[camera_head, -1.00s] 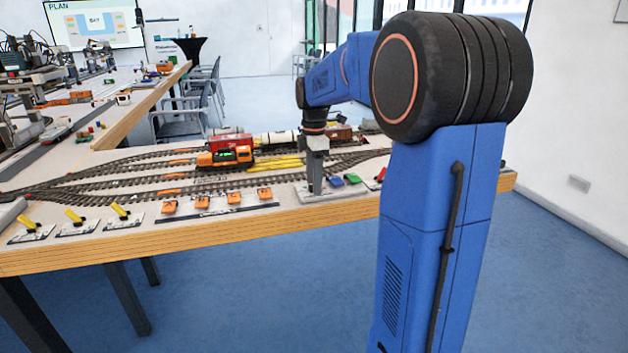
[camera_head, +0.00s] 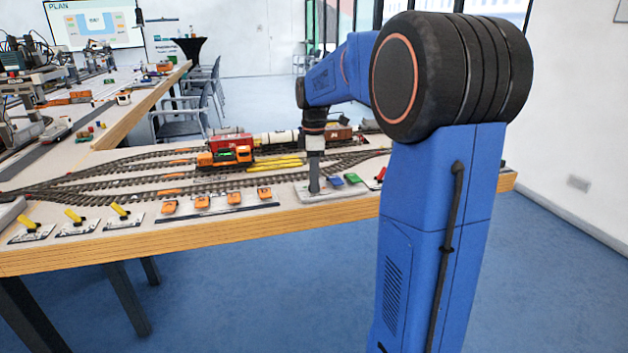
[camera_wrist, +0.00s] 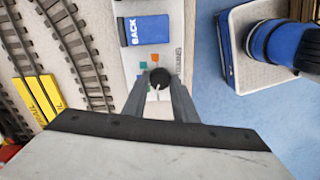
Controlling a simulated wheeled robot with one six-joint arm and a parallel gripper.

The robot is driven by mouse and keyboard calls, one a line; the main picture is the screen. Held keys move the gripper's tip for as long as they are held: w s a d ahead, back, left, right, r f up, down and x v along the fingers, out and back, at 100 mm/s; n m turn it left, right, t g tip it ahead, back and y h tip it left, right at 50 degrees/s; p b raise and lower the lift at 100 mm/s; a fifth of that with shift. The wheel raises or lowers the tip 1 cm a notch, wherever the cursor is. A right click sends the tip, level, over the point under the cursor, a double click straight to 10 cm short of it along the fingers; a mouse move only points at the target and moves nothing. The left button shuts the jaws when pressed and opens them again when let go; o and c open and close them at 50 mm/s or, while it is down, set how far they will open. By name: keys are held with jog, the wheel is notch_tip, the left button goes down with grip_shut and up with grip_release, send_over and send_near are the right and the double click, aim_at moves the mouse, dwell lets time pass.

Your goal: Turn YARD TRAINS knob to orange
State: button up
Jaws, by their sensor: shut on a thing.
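The knob (camera_wrist: 160,78) is a dark round cap on a pale control panel, seen from above in the wrist view. My gripper (camera_wrist: 160,88) is shut on it, one finger on each side. A light line runs over the knob's near side. In the head view my gripper (camera_head: 314,187) points straight down onto the panel (camera_head: 345,189) at the table's front edge and hides the knob.
Orange switches (camera_head: 202,202) and yellow levers (camera_head: 121,211) line the front edge. Tracks with an orange locomotive (camera_head: 224,157) lie behind.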

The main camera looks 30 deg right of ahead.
jog(key=m, duration=0.4)
jog(key=shift+m, duration=0.3)
jog(key=m, duration=0.3)
jog(key=shift+m, duration=0.4)
jog(key=m, duration=1)
jog(key=shift+m, duration=0.4)
jog(key=m, duration=0.3)
jog(key=shift+m, duration=0.3)
jog(key=m, duration=0.6)
jog(key=shift+m, duration=0.4)
jog(key=o, duration=1)
